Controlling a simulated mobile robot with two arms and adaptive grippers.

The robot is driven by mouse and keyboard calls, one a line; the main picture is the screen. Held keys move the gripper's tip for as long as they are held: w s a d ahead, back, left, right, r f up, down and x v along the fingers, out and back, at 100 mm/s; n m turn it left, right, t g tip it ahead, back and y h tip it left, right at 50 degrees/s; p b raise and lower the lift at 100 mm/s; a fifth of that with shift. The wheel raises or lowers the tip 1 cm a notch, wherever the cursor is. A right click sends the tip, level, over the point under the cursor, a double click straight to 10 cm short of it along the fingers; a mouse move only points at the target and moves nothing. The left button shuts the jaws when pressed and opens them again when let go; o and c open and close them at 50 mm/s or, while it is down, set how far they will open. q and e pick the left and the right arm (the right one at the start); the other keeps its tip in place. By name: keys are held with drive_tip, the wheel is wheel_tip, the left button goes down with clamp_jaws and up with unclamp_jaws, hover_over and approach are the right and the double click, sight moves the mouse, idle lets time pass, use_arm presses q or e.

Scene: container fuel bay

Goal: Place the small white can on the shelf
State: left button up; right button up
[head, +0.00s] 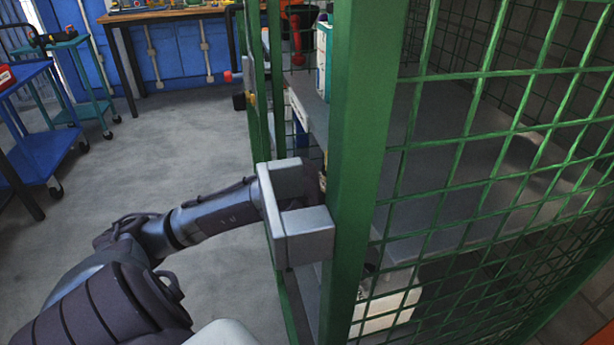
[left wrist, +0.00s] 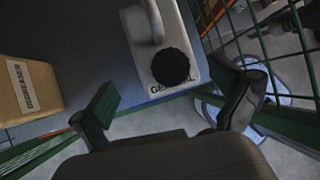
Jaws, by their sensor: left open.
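A white can (left wrist: 196,50) with a black cap, a moulded handle and dark, partly readable lettering shows in the left wrist view. It is at the edge of a grey-blue surface, just beyond my left gripper (left wrist: 170,108), whose two fingers are spread apart and empty. I cannot tell whether a finger touches the can. In the head view my left gripper (head: 312,190) is at the green cage post, which hides its fingertips. The grey shelf (head: 450,150) lies behind the green mesh. My right gripper is not in view.
A brown box (left wrist: 28,92) with a label stands left of the can. The green post (head: 358,130) and mesh are close to my left gripper. A white object (head: 385,312) is low behind the mesh. Blue trolley (head: 40,130) and open floor are left.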

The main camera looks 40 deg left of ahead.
use_arm(q)
drive_tip(key=s+a+b, duration=0.1)
drive_tip(key=s+a, duration=0.5)
drive_tip(key=a, duration=0.1)
drive_tip(key=shift+s+a, duration=0.25)
drive_tip(key=shift+s, duration=0.15)
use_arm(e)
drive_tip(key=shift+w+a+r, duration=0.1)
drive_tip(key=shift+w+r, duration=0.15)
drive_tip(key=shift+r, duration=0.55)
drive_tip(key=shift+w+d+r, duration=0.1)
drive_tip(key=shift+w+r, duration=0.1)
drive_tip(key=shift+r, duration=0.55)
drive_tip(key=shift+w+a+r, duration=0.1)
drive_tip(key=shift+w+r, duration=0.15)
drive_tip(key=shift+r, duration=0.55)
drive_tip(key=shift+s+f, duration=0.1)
